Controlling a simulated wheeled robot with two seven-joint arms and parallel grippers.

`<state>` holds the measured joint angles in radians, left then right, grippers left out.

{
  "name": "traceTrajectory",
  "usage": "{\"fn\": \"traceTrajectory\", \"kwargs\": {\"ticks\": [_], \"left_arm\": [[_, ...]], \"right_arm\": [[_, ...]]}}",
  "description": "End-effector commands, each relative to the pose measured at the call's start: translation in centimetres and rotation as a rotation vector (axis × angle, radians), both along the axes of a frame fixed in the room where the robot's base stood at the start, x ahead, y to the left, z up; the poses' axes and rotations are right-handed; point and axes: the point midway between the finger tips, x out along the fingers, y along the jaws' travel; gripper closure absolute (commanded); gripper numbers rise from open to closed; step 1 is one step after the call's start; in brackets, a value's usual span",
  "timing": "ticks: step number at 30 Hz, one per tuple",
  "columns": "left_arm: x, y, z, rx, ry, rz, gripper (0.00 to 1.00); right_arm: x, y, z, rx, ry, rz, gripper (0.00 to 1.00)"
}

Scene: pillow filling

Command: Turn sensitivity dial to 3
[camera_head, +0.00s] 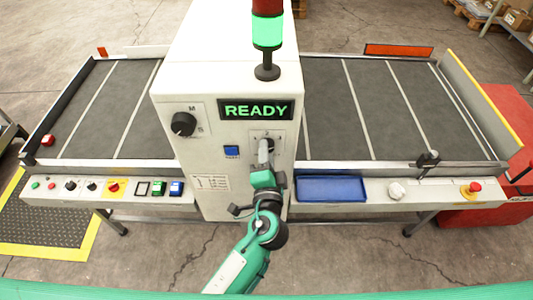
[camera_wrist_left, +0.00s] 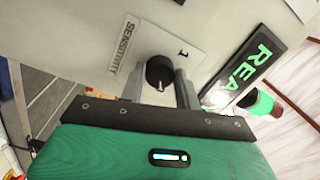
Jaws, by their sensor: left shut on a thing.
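The sensitivity dial (camera_wrist_left: 160,70) is a black round knob on a white plate marked SENSITIVITY, on the front of the white machine. In the left wrist view a printed "1" shows beside it; its other marks are hidden or out of the picture, and I cannot read its setting. My left gripper (camera_head: 266,152) is at the dial plate (camera_head: 276,136), below the right part of the READY display. Its two grey fingers are shut on the dial, one on each side. In the head view the gripper covers the dial. My right gripper is not in view.
The green READY display (camera_head: 256,109) is above the dial. A larger black M/S knob (camera_head: 184,124) and a blue button (camera_head: 232,150) are to the left. A blue tray (camera_head: 332,188) sits close on the right. Conveyor belts (camera_head: 345,100) extend both ways.

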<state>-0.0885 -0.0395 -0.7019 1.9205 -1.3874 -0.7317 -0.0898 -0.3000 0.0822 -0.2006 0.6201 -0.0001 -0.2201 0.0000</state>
Motion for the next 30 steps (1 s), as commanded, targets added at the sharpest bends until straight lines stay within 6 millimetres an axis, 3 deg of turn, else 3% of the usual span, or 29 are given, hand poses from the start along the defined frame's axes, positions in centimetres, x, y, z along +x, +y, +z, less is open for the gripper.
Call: {"fn": "traceTrajectory", "kwargs": {"ticks": [10, 11, 14, 24, 30], "left_arm": [[0.0, 0.0, 0.0, 0.005, -0.001, 0.000, 0.90], [0.0, 0.0, 0.0, 0.005, -0.001, 0.000, 0.63], [0.0, 0.0, 0.0, 0.004, -0.001, 0.000, 0.45], [-0.3, 0.0, -0.1, 0.003, 0.000, -0.001, 0.45], [-2.9, -0.1, -0.6, 0.001, 0.001, 0.000, 0.45]], "right_arm": [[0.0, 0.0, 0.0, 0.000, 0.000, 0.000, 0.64], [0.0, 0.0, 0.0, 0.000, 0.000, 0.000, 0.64], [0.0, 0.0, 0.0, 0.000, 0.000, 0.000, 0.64], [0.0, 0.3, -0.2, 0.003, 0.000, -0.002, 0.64], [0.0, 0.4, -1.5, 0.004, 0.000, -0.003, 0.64]]}}
